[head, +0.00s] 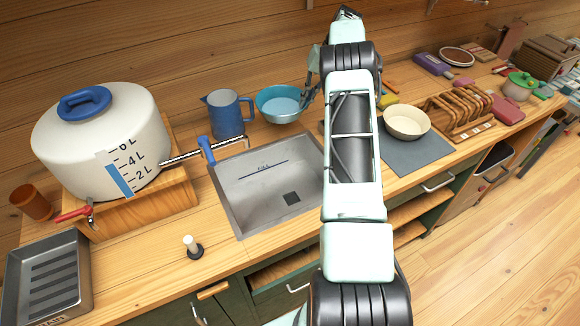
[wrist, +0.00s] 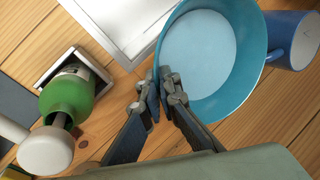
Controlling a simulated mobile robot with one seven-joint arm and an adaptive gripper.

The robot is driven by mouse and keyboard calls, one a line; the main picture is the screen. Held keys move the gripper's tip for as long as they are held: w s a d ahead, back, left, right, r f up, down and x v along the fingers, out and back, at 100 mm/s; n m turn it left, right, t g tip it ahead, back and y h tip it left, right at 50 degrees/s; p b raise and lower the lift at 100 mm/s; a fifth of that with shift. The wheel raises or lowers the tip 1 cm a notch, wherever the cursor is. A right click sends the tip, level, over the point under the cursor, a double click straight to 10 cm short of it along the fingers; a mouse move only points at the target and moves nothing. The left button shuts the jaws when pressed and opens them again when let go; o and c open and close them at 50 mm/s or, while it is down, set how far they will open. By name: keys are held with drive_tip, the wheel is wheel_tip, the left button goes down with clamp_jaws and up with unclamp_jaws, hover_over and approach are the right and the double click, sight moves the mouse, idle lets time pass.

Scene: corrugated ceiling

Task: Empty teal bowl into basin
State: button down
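The teal bowl (head: 272,92) is at the back of the counter, behind the basin and right of the blue mug. In the wrist view the bowl (wrist: 246,62) fills the upper right and holds pale blue liquid, its surface near level. My gripper (wrist: 159,82) is at the bowl's near left rim, a finger on each side, and looks closed on the wall. In the head view my arm hides most of the gripper. The basin (head: 255,205) is a grey metal sink with a fill line and a dark drain; its pale rim (wrist: 112,32) shows at the wrist view's top left.
A blue mug (head: 226,115) stands just left of the bowl. A white dispenser (head: 80,135) with a spout stands left of the basin. A green bottle (wrist: 66,96) stands near my gripper. A cream bowl (head: 407,121) sits on a grey mat right of my arm.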

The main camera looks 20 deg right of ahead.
drive_tip(key=shift+s, duration=0.1)
idle(0.3)
drive_tip(key=shift+s+a+f+t, duration=0.15)
drive_tip(key=shift+s+f+t, duration=0.05)
drive_tip(key=shift+s+t, duration=0.2)
drive_tip(key=s+f+t, duration=0.2)
drive_tip(key=f, duration=0.1)
drive_tip(key=s+f+t+h+b, duration=0.1)
drive_tip(key=shift+a+f+n, duration=0.35)
drive_tip(key=shift+f+n, duration=0.05)
idle(0.3)
drive_tip(key=shift+s, duration=0.1)
drive_tip(key=shift+s+f+t, duration=0.4)
drive_tip(key=shift+f, duration=0.1)
drive_tip(key=shift+s+a+f+t, duration=0.1)
drive_tip(key=shift+s+f+t, duration=0.1)
drive_tip(key=shift+t, duration=0.1)
